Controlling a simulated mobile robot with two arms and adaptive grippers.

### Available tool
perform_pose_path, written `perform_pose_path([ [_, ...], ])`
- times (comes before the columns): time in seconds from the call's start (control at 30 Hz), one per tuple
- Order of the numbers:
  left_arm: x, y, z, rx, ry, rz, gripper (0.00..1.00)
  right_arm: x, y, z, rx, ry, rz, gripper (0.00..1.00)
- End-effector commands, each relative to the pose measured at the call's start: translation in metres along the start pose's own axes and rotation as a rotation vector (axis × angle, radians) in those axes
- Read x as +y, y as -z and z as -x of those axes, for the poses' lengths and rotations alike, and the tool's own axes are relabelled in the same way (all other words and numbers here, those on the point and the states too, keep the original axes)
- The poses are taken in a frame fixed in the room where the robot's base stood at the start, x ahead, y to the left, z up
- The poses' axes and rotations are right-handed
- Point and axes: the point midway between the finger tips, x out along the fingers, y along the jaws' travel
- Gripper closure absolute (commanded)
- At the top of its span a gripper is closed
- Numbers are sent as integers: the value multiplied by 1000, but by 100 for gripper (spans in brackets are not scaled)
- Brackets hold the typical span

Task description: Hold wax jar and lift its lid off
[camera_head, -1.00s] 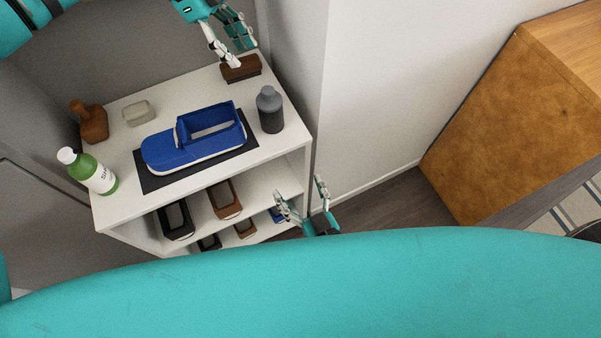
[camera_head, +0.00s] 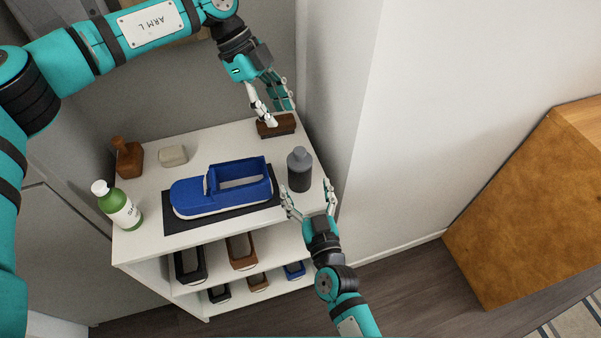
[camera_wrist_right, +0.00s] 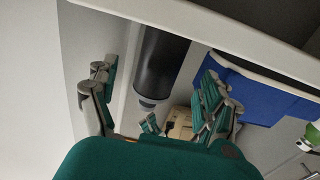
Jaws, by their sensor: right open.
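A dark grey jar with a lighter grey top (camera_head: 299,170), which looks like the wax jar, stands upright near the right edge of the white shelf unit's top. It also shows in the right wrist view (camera_wrist_right: 161,66), in line with the gap between the fingers. My right gripper (camera_head: 306,186) is open and empty at the front edge, fingers pointing towards the jar, apparently short of it. My left gripper (camera_head: 281,115) is behind the jar, pointing down just over a brown brush (camera_head: 274,127). Its fingers look apart; whether they touch the brush is unclear.
A green bottle (camera_head: 118,208), a brown wooden item (camera_head: 129,158) and a beige block (camera_head: 173,156) stand further left. A wall (camera_head: 345,130) rises close on the right.

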Motion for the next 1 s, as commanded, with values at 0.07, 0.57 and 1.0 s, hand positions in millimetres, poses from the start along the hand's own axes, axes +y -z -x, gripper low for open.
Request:
perform_pose_path([
  [0.07,0,0,0,0,0,0,62,0,1,-16,2,0,1,18],
  [0.57,0,0,0,0,0,0,62,0,0,-54,-1,0,1,18],
  [1.0,0,0,0,0,0,0,62,0,0,-54,0,0,1,55],
])
